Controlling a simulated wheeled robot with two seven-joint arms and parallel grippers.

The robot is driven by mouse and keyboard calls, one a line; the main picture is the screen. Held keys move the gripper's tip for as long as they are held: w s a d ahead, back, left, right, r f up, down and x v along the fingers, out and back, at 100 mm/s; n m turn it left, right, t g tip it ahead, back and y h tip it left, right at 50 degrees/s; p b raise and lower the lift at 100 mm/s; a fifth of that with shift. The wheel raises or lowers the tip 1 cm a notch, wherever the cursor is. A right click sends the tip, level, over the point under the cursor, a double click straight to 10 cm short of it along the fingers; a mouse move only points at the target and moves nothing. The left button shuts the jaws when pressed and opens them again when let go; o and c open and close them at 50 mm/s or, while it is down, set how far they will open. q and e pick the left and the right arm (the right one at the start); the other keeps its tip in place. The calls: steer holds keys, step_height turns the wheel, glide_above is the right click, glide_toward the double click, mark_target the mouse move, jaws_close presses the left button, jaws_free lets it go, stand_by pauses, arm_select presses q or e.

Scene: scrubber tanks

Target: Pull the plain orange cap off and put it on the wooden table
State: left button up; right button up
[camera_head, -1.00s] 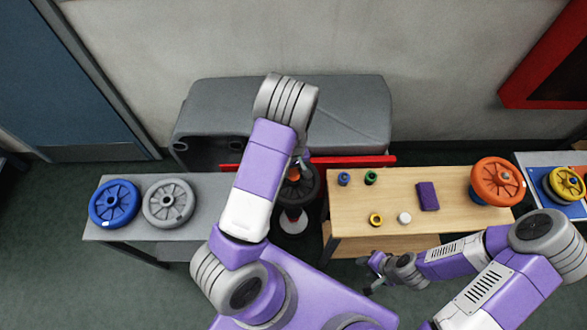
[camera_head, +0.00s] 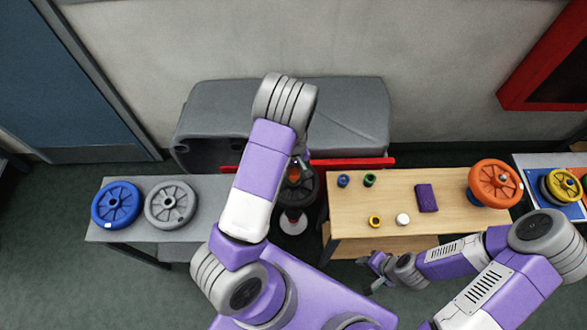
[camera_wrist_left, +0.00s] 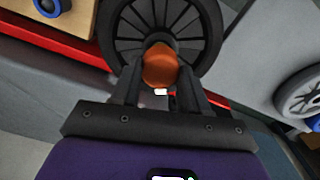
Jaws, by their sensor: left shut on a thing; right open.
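The plain orange cap (camera_wrist_left: 160,66) sits at the hub of a black wheel (camera_wrist_left: 203,38) in the left wrist view. In the head view the cap (camera_head: 294,174) is partly hidden by my left arm. My left gripper (camera_wrist_left: 158,78) is shut on the cap, one finger on each side of it. Whether the cap still touches the hub I cannot tell. The wooden table (camera_head: 385,212) stands to the right of the black wheel. My right gripper (camera_head: 370,277) is open and empty in front of the table's front edge.
On the table are a blue ring (camera_head: 343,181), a green ring (camera_head: 369,180), a yellow ring (camera_head: 375,221), a white cap (camera_head: 402,219), a purple block (camera_head: 427,197) and an orange wheel (camera_head: 495,183). A grey table (camera_head: 140,232) stands left.

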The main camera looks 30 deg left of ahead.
mark_target(294, 171)
arm_select(q)
steer(key=shift+r+p, duration=1.85)
steer(key=shift+r, duration=0.65)
steer(key=shift+f, duration=0.1)
